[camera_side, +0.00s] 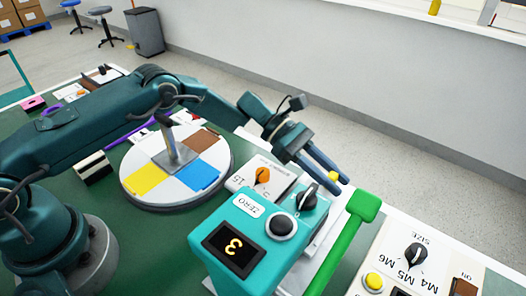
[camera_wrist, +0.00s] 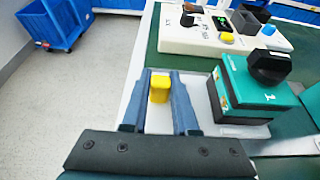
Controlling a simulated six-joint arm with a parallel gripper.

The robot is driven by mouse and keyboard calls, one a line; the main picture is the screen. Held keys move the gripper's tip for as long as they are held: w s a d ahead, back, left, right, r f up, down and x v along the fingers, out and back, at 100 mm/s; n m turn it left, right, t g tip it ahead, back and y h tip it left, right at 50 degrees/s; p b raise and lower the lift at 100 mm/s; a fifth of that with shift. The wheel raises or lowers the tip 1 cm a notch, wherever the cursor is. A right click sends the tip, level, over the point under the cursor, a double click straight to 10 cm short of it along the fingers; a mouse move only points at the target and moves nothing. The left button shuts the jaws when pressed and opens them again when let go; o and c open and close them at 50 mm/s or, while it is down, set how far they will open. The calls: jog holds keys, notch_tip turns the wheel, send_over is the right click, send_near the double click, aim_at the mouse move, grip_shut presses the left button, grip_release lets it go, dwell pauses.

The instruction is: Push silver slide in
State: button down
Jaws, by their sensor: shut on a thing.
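My gripper (camera_side: 339,180) is at the far side of the teal box (camera_side: 262,235), with its fingers pointing down to the right. It is shut on a small yellow knob (camera_wrist: 159,88), which shows between the two blue fingers in the wrist view. A pale silver-grey flat piece (camera_wrist: 200,98) lies beside the fingers, next to the teal box; I cannot tell whether this is the slide or how the knob joins it. The fingers hide much of what lies under the knob.
The teal box carries a black rotary knob (camera_side: 307,196), a round button and a display reading 3. A green handle (camera_side: 343,235) stands close to the gripper's right. A white panel (camera_side: 416,262) with a SIZE dial is at lower right. A round coloured turntable (camera_side: 177,195) lies left.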

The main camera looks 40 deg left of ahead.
aim_at(301, 212)
jog(key=shift+s, duration=5.15)
jog(key=c, duration=0.7)
grip_release()
jog(key=shift+w+a+r, duration=0.1)
jog(key=shift+a, duration=0.15)
jog(key=shift+v, duration=2.25)
